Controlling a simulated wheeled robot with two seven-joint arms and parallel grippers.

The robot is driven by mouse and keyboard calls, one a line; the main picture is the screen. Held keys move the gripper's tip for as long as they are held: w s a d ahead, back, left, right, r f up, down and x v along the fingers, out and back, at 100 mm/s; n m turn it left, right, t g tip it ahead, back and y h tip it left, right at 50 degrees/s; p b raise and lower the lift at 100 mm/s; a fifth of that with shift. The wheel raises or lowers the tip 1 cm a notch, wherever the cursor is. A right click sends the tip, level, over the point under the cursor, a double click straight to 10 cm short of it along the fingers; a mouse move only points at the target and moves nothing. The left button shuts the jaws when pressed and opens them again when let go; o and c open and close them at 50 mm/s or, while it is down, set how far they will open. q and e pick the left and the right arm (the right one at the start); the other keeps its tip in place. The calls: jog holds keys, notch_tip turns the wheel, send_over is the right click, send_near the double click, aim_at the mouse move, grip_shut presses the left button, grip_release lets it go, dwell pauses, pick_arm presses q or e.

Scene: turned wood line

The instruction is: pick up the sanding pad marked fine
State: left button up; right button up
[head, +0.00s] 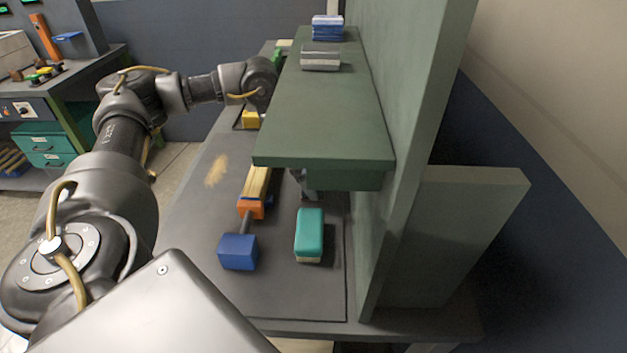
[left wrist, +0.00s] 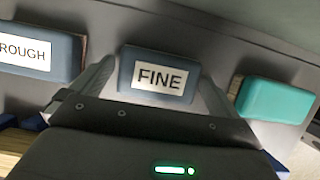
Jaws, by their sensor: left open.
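The sanding pad marked FINE (left wrist: 158,57) is a blue-grey block with a white label, in the upper middle of the left wrist view. My left gripper (left wrist: 155,72) is open, with one finger on each side of this pad. I cannot tell whether the fingers touch it. A similar pad marked ROUGH (left wrist: 68,55) lies to its left, and a teal pad (left wrist: 275,101) to its right; the teal pad also shows in the head view (head: 310,232). In the head view the green shelf hides the fine pad and most of my left gripper. My right gripper is not in view.
The green shelf (head: 325,120) overhangs the bench (head: 205,215) beside an upright green panel (head: 410,140). Blue blocks (head: 327,30) and grey blocks (head: 320,58) sit on the shelf. A clamp with blue (head: 238,252) and orange (head: 250,208) parts lies on the bench.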

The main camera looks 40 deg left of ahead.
pick_arm(q)
jog(key=shift+w+d+f, duration=0.1)
jog(key=shift+d+f, duration=0.1)
jog(key=shift+f, duration=0.3)
jog(key=c, duration=0.7)
jog(key=shift+c, duration=0.2)
jog(key=shift+r, duration=0.3)
notch_tip(320, 180, up, 2)
jog(key=shift+r+b, duration=0.15)
jog(key=shift+b, duration=0.4)
jog(key=s+r+p, duration=0.2)
jog(key=s+r, duration=0.8)
jog(key=s, duration=0.4)
jog(key=shift+a, duration=0.2)
jog(key=o, duration=0.4)
jog(key=shift+c, duration=1.4)
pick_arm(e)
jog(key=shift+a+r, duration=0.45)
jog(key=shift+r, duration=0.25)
